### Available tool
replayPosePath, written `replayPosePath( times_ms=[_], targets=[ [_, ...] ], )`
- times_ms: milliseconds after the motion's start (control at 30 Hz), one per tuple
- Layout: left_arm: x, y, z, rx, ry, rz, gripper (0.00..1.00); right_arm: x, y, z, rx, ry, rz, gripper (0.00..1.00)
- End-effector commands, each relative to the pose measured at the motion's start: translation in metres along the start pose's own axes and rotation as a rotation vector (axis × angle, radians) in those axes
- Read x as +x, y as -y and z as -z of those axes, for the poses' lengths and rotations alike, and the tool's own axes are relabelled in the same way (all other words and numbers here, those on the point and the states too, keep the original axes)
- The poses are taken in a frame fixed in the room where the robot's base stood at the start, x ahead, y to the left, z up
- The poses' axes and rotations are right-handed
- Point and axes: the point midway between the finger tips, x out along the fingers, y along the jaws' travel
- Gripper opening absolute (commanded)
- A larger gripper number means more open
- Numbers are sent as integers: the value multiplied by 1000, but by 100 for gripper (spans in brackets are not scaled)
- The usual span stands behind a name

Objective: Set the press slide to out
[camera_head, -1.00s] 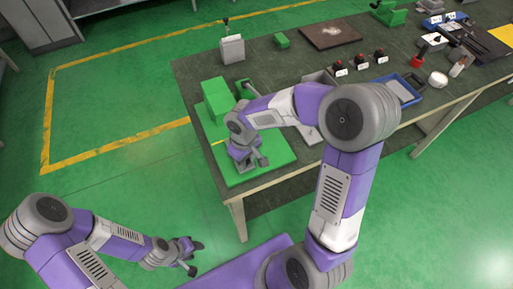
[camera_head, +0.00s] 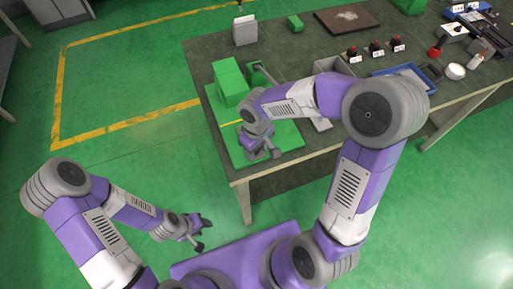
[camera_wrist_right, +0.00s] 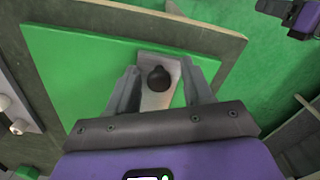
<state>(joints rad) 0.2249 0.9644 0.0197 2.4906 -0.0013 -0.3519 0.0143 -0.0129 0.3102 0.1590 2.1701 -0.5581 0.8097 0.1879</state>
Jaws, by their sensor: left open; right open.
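The green press (camera_head: 230,82) stands on a green base plate (camera_head: 284,138) at the near-left corner of the table. In the right wrist view, a light metal slide piece with a dark round knob (camera_wrist_right: 159,78) lies over the edge of the green plate (camera_wrist_right: 75,60). My right gripper (camera_head: 262,152) is low over the plate's front part. In its wrist view the right gripper (camera_wrist_right: 158,68) is open, with one finger on each side of the knob; contact cannot be told. My left gripper (camera_head: 200,230) is open and empty, off the table above the floor.
Red-topped buttons (camera_head: 376,48) and a blue tray (camera_head: 412,76) lie to the right. The floor left of the table is clear.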

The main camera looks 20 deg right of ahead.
Motion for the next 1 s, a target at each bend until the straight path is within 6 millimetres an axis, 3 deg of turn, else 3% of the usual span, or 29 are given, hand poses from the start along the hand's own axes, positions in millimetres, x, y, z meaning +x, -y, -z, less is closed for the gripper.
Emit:
replayPosePath(
  times_ms=[500,1000],
  targets=[
    [-20,-8,-1,0,0,0,43,-71,0,0,-2,-1,-1,51],
    [-21,-8,-1,0,0,0,43,-75,0,0,-1,0,0,51]
  ],
)
